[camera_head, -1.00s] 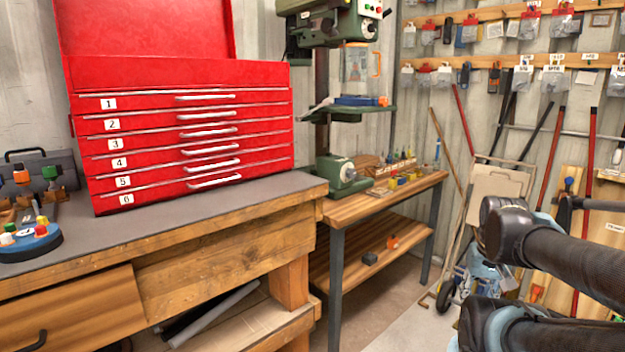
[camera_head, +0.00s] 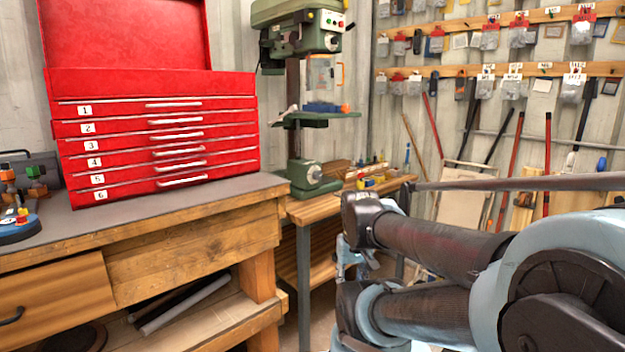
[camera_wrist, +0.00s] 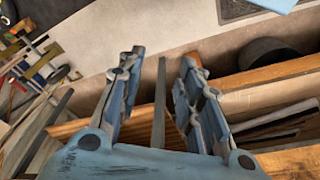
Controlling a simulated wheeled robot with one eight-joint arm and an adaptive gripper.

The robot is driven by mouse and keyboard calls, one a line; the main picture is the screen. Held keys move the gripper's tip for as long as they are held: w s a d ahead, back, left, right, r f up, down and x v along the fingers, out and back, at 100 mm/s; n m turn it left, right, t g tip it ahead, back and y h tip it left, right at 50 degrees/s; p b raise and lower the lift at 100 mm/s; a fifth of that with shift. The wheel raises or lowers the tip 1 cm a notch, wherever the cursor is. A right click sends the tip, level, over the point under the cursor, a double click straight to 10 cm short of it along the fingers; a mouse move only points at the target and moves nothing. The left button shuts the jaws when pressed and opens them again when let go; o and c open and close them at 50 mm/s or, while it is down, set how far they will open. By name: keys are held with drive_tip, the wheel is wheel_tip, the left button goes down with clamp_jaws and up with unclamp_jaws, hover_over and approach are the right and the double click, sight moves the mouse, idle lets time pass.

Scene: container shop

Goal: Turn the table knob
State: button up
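A green drill press (camera_head: 296,42) stands on a wooden side table (camera_head: 330,205). A round pale knob (camera_head: 314,173) shows on the green block at its foot. The press's small green work table (camera_head: 318,116) sits higher on the column. I cannot tell which knob the task names. My gripper (camera_wrist: 161,60) shows in the wrist view with its two fingers spread apart, nothing held between them. It points down over the floor and wooden boards; no knob shows there. In the head view my arm reaches in from the right, below and right of the press, and the gripper cannot be made out clearly.
A red tool chest (camera_head: 160,120) stands on a wooden workbench (camera_head: 180,235) at left. A blue round holder (camera_head: 18,228) lies at the bench's left end. Tools and bags hang on the wall at right. Small coloured items (camera_head: 368,180) lie on the side table beside the press.

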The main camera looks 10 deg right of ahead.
drive_tip(key=shift+o, duration=0.6)
drive_tip(key=o, duration=0.4)
drive_tip(key=shift+s+a+r, duration=0.1)
drive_tip(key=shift+s+r, duration=0.1)
drive_tip(key=shift+s, duration=0.05)
drive_tip(key=w+a+r+m+t+y, duration=0.1)
drive_tip(key=w+a+r+m+y, duration=0.1)
drive_tip(key=w+a+r+m, duration=0.3)
drive_tip(key=w+a+m+y, duration=0.1)
drive_tip(key=w+m+y, duration=0.1)
drive_tip(key=w, duration=0.4)
drive_tip(key=m+t+y, duration=0.7)
drive_tip(key=m+t, duration=0.4)
drive_tip(key=m, duration=1.2)
approach(320, 175)
drive_tip(key=x, duration=1)
drive_tip(key=shift+s+a+r, duration=0.1)
drive_tip(key=shift+s+a, duration=0.05)
